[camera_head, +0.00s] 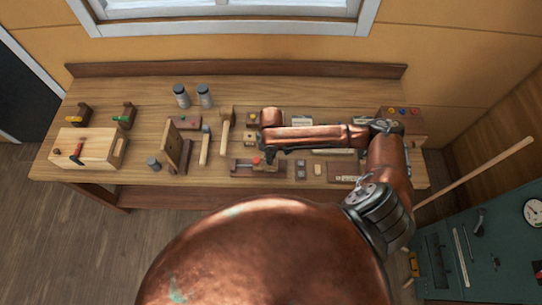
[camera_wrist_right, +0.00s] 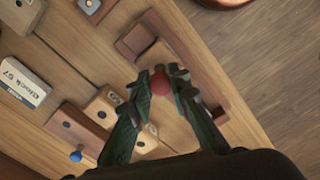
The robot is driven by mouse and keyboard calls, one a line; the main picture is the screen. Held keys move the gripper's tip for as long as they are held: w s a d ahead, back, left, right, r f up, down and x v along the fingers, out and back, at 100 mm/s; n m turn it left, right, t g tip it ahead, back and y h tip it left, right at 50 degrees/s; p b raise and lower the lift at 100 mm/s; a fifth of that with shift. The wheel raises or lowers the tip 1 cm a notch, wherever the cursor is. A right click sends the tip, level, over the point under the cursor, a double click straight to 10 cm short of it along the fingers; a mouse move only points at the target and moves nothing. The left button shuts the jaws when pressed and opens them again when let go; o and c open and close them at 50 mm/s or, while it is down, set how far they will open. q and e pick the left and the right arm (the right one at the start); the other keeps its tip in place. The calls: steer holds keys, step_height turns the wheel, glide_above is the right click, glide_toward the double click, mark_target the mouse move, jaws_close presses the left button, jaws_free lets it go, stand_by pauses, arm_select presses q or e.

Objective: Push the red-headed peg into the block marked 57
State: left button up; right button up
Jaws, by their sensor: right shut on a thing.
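The red-headed peg shows its round red head (camera_wrist_right: 160,82) between the fingertips of my right gripper (camera_wrist_right: 161,88) in the wrist view. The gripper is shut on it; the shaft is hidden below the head. In the head view a red spot, the peg's head (camera_head: 256,160), shows beside my right gripper (camera_head: 268,156), low over the bench. A pale block with a white label reading 57 (camera_wrist_right: 22,82) lies at the left of the wrist view, well apart from the gripper. I cannot tell whether the peg is clear of what is below. My left gripper is not in view.
A dark wooden tray (camera_wrist_right: 205,95) lies beneath and beside the gripper near the bench's front edge. Small blocks with holes (camera_wrist_right: 66,124) and a blue-headed peg (camera_wrist_right: 77,156) are close by.

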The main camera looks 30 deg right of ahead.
steer(key=shift+f, duration=0.4)
steer(key=shift+c, duration=0.3)
steer(key=o, duration=0.9)
steer(key=shift+c, duration=0.2)
step_height(320, 180, up, 8)
steer(key=p, duration=0.8)
steer(key=shift+p, duration=0.3)
